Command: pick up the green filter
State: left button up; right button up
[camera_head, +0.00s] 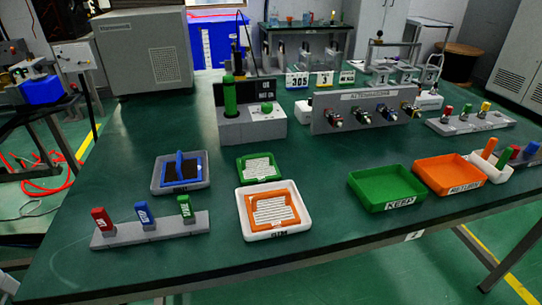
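A green-framed filter (259,167) with a pale ribbed panel lies flat on the green table, left of the picture's middle. It sits just behind a white tray (250,223) that holds an orange-framed ribbed piece (274,209). A grey tray with a blue-handled dark piece (181,168) stands to its left. I do not see either of my grippers in this view.
A rack with red, blue and green tags (150,227) stands at front left. A green bin (387,187) and an orange bin (448,175) stand to the right. A grey block with a green cylinder (230,95) stands behind the filter. The table between the filter and green bin is clear.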

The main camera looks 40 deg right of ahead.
aim_at(259, 168)
jog(key=z, duration=0.9)
